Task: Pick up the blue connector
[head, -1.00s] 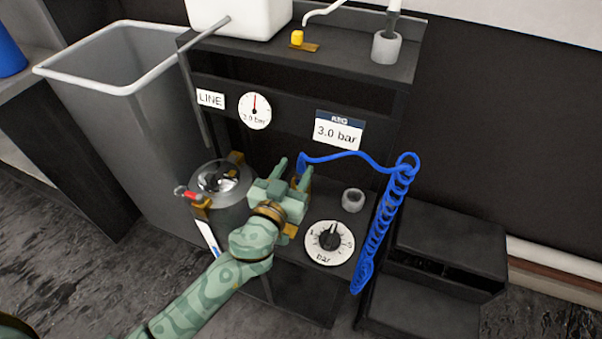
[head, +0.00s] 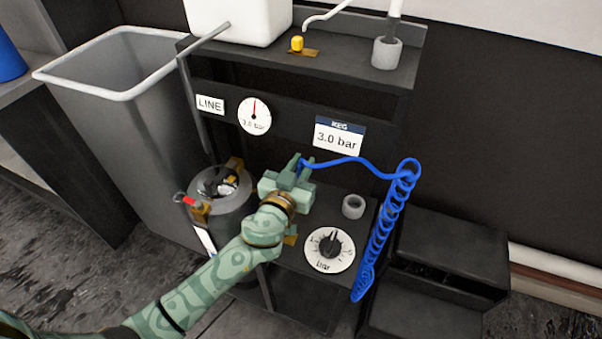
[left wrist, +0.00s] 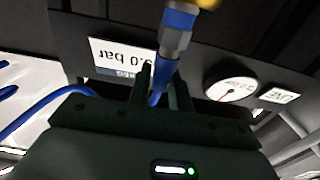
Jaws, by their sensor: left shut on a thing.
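The blue connector (left wrist: 180,18) shows in the left wrist view as a blue and grey metal fitting with a yellow end at the top edge. Its blue hose (left wrist: 157,92) runs down between the fingers. My left gripper (head: 299,166) is shut on the connector, with one finger on each side in the wrist view (left wrist: 161,85). In the head view the gripper hides most of the connector, and the hose (head: 345,160) leads right from the fingertips. My right gripper is not in view.
The hose coil (head: 380,230) hangs at the bench's right side. A round bar dial (head: 330,249) and a small grey cup (head: 353,206) sit on the lower shelf (head: 335,200). A dark keg (head: 232,215) stands left of the gripper. A grey bin (head: 140,130) is farther left.

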